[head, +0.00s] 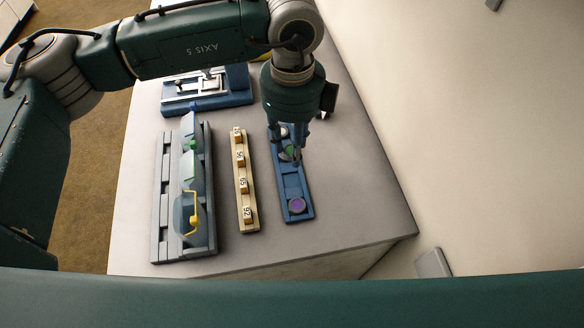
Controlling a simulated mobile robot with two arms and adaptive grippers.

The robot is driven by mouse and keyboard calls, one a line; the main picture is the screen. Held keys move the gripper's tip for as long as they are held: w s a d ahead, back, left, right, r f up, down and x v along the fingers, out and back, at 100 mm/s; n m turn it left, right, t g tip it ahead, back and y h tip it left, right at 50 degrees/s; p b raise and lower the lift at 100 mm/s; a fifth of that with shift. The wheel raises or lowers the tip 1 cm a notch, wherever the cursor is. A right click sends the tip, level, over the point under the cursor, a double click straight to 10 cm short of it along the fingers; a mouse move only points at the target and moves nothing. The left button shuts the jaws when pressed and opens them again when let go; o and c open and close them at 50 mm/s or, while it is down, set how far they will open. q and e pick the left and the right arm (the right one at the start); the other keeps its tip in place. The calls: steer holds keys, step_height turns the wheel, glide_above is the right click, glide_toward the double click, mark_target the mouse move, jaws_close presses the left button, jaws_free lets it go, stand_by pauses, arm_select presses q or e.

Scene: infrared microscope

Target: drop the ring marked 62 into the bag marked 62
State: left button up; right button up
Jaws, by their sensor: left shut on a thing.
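My left gripper (298,156) reaches down over the blue tray (306,218) and is shut on what looks like a ring, mostly hidden by the fingers. A green-centred disc (287,153) shows beside the fingertips; I cannot tell whether it is the thing held. A purple-centred ring (297,205) lies in the tray's near slot and a pale one (284,131) at the far end. No ring marking is readable. Bluish clear bags stand in the grey rack (163,225), with a yellow (195,210), a green (191,146) and a blue clip (193,108). My right gripper is not in view.
A wooden strip (250,229) with small number tags stands between rack and tray; the nearest tag (248,212) reads 92, the others are too small to read surely. A blue instrument (207,101) stands at the back. The table (350,205) is clear at the right.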

arm_select(q)
step_height(320, 180, up, 7)
steer(key=shift+b, duration=0.8)
steer(key=shift+r, duration=0.7)
